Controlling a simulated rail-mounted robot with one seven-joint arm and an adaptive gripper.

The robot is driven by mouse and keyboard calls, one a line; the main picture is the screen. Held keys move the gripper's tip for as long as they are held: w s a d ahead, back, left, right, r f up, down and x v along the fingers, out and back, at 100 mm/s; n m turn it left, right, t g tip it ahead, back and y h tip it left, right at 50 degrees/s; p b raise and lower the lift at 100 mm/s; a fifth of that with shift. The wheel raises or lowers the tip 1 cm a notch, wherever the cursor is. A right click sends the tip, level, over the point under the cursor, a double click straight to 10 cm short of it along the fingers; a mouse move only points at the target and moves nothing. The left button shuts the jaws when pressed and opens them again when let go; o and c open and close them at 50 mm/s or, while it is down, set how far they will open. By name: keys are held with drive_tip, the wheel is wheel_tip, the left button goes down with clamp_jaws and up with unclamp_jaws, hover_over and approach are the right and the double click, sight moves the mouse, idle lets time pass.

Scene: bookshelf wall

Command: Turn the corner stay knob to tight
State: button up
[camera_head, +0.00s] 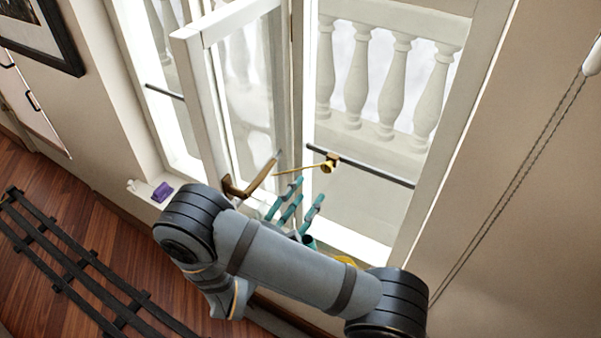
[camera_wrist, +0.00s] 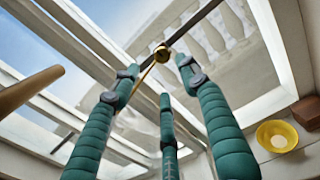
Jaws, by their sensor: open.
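The corner stay knob (camera_head: 327,166) is a small brass piece on the dark bar across the window opening. A thin brass rod (camera_head: 298,170) runs from it toward the open sash. In the wrist view the knob (camera_wrist: 161,53) shows beyond the fingertips, near the middle of the spread. My gripper (camera_head: 301,188) has teal fingers, spread open and empty. It is below and left of the knob in the head view, apart from it. In the wrist view my gripper (camera_wrist: 159,77) points toward the knob and the bar. The knob's turn marking is too small to read.
The open white sash (camera_head: 200,90) with a bronze handle (camera_head: 250,182) stands left of my gripper. The dark bar (camera_head: 375,170) spans the opening. A purple object (camera_head: 162,192) lies on the sill. A yellow bowl (camera_wrist: 277,136) sits at the right in the wrist view.

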sight(325, 168)
drive_tip(key=p+x, duration=0.3)
drive_tip(key=x, duration=0.5)
drive_tip(key=shift+w+d+r, duration=0.1)
drive_tip(key=shift+w+d, duration=0.15)
drive_tip(key=shift+d, duration=0.1)
drive_tip(key=shift+w+d, duration=0.25)
drive_tip(key=shift+w, duration=0.45)
drive_tip(key=c, duration=0.3)
drive_tip(key=c, duration=0.8)
drive_tip(key=shift+c, duration=0.2)
